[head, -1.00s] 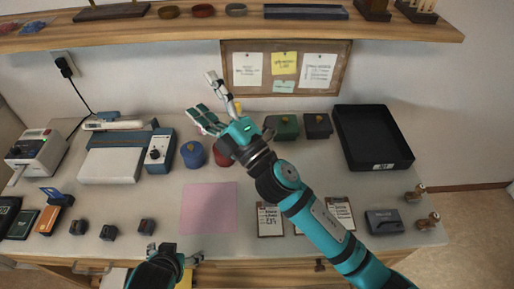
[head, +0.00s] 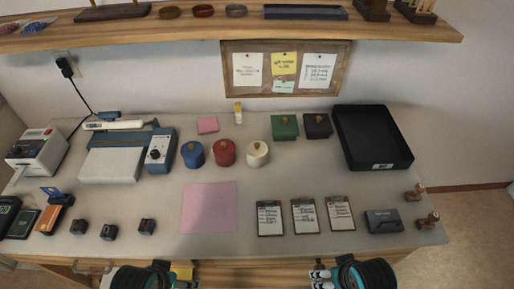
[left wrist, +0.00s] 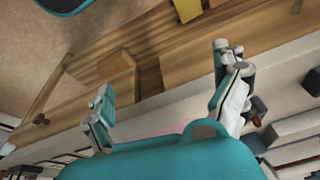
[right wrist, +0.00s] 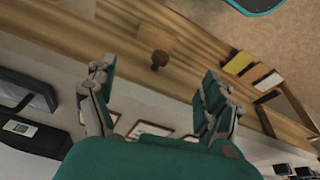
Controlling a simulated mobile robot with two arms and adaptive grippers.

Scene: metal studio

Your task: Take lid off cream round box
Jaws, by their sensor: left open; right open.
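The cream round box (head: 257,154) stands upright on the table with its lid on and a small brass-coloured knob on top. It is at the right end of a row with a red round box (head: 223,152) and a blue round box (head: 193,154). My right gripper (head: 320,277) is at the table's front edge, well away from the box; in the right wrist view its fingers (right wrist: 154,95) are open and empty. My left gripper (head: 176,277) is also at the front edge; in the left wrist view its fingers (left wrist: 167,90) are open and empty.
A black tray (head: 408,160) is at the right. A pink sheet (head: 209,208) and several clipboards (head: 304,217) lie in front. A shelf (head: 240,27) overhangs the back.

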